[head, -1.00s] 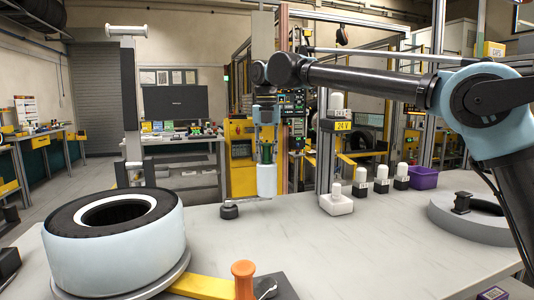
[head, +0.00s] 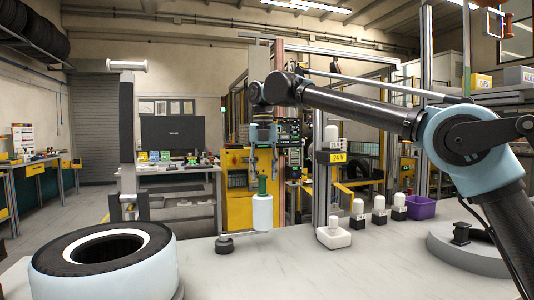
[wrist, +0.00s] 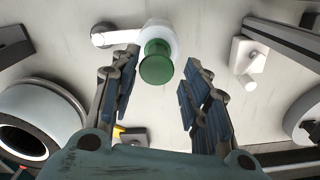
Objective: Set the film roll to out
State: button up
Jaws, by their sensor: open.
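The film roll (head: 262,213) is a white upright cylinder with a green top. It stands at the end of a thin flat arm that runs from a dark round pivot (head: 225,244) on the table. In the wrist view the roll (wrist: 172,35) shows from above, with its green top between and just ahead of the fingertips. The pivot (wrist: 103,35) is to its left there. My gripper (head: 264,150) is above the roll in the head view. In the wrist view my gripper (wrist: 160,75) is open, one finger on each side of the green top, with gaps.
A tyre (head: 105,265) lies front left. A white block (head: 333,237) stands right of the roll near a post with a 24 V label (head: 338,158). Small white-topped bottles, a purple bin (head: 420,207) and a grey round base (head: 465,250) are farther right. The tabletop between is clear.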

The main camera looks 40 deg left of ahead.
jog(key=shift+w+r, duration=0.15)
jog(key=shift+r, duration=3.6)
